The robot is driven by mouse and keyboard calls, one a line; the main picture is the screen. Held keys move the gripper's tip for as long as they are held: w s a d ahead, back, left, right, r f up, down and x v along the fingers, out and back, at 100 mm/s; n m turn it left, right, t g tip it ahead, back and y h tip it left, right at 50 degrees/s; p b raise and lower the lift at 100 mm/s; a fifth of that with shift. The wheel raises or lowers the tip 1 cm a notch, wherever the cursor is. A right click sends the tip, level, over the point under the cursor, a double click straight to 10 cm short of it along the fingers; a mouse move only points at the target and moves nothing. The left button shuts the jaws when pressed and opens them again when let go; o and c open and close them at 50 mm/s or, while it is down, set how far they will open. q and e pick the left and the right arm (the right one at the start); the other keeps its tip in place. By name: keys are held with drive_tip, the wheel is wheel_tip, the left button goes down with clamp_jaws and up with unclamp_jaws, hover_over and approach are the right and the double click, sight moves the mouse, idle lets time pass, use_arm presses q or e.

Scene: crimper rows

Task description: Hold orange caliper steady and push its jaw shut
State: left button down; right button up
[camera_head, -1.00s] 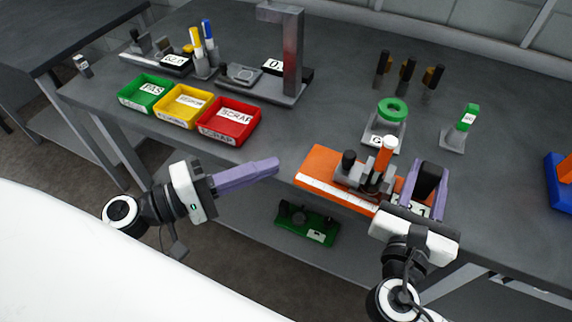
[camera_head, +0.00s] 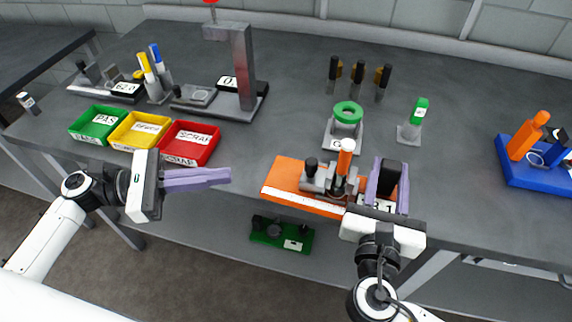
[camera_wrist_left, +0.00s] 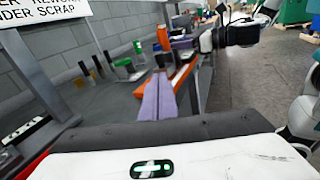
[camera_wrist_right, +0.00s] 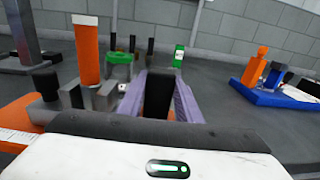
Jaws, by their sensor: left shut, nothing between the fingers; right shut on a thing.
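The orange caliper (camera_head: 286,178) lies at the table's front edge. It has a white scale strip along its front, grey jaw blocks (camera_head: 325,180) with a black knob, and an upright orange handle (camera_head: 345,157). My right gripper (camera_head: 388,166) is shut on a black upright block (camera_wrist_right: 157,94) at the caliper's right end; its purple fingers stand on either side of the block. My left gripper (camera_head: 229,175) is shut and empty, a short gap left of the caliper's left end. In the left wrist view the caliper (camera_wrist_left: 184,72) shows beyond the purple fingertips.
Green, yellow and red bins (camera_head: 190,158) stand to the left on the table. A grey column stand (camera_head: 245,70) is behind them. A green ring on a stand (camera_head: 348,112) sits behind the caliper. A blue-based fixture (camera_head: 540,178) is at the right. A green fixture (camera_head: 282,236) rests below.

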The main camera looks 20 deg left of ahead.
drive_tip(key=shift+f, duration=0.1)
use_arm(q)
drive_tip(key=n, duration=0.1)
approach(306, 167)
drive_tip(key=x, duration=0.6)
drive_tip(key=shift+w, duration=0.3)
drive_tip(key=shift+w+d, duration=0.1)
drive_tip(key=shift+d, duration=0.5)
use_arm(e)
drive_tip(key=shift+a, duration=0.1)
use_arm(q)
drive_tip(key=shift+g, duration=0.3)
